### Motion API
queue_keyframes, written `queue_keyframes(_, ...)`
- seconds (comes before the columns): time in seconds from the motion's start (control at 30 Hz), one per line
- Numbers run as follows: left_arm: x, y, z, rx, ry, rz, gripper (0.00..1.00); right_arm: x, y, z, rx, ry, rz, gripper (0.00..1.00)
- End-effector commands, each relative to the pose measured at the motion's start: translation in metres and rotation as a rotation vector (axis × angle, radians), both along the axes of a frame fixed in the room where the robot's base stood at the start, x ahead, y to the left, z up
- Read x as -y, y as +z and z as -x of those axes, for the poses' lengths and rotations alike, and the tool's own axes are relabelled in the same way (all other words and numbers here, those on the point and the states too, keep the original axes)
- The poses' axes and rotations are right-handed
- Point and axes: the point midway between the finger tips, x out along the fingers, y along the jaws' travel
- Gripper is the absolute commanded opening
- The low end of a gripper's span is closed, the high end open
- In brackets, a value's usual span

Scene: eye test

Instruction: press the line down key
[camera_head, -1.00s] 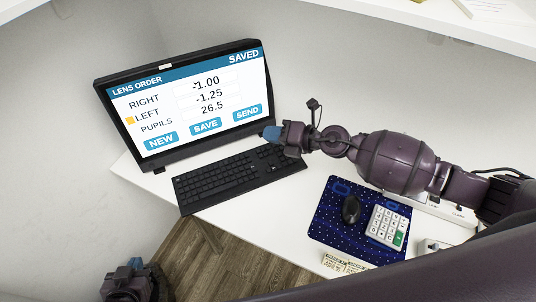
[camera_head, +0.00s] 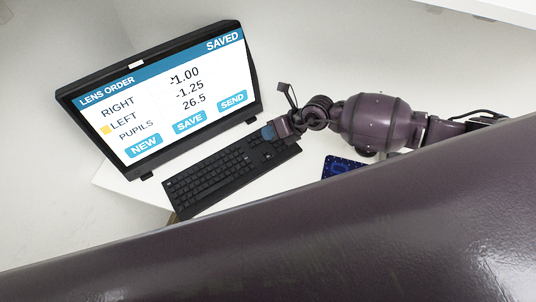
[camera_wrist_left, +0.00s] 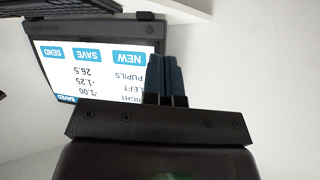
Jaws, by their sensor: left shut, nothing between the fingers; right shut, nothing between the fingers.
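The black keyboard (camera_head: 205,180) lies on the white desk in front of the monitor (camera_head: 160,95). The screen reads LENS ORDER and SAVED, with a yellow marker beside LEFT. My right gripper (camera_head: 268,132) is shut and empty, its blue fingertips over the keyboard's far right part. I cannot tell whether they touch a key. Key labels are too small to read, so I cannot pick out the line down key. My left gripper (camera_wrist_left: 164,76) is shut and empty in the left wrist view, with the upside-down monitor (camera_wrist_left: 90,60) beyond it.
The blue mat (camera_head: 340,165) shows only in part, to the right of the keyboard. A big dark purple part of my own body covers the lower picture. The white desk (camera_head: 285,182) is bare between keyboard and mat. A white shelf edge (camera_head: 490,12) is at the top right.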

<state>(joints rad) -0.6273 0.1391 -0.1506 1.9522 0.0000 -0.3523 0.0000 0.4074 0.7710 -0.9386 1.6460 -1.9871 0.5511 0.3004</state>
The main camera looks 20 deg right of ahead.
Motion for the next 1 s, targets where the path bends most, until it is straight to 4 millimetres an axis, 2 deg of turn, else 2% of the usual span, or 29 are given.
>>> queue_keyframes(0.27,0.001,0.000,-0.006,0.012,-0.002,0.000,0.00,0.000,-0.002,0.000,0.001,-0.001,-0.002,0.00)
queue_keyframes(0.47,0.001,-0.006,-0.010,0.024,-0.005,0.000,0.00,0.000,-0.012,-0.001,0.003,0.000,-0.002,0.00)
queue_keyframes(0.77,0.002,-0.021,-0.017,0.048,-0.008,-0.002,0.00,0.000,-0.041,0.000,0.001,-0.001,-0.002,0.00)
queue_keyframes(1.0,0.002,-0.045,-0.018,0.039,-0.010,-0.002,0.00,0.000,-0.066,0.001,-0.002,-0.002,-0.002,0.00)
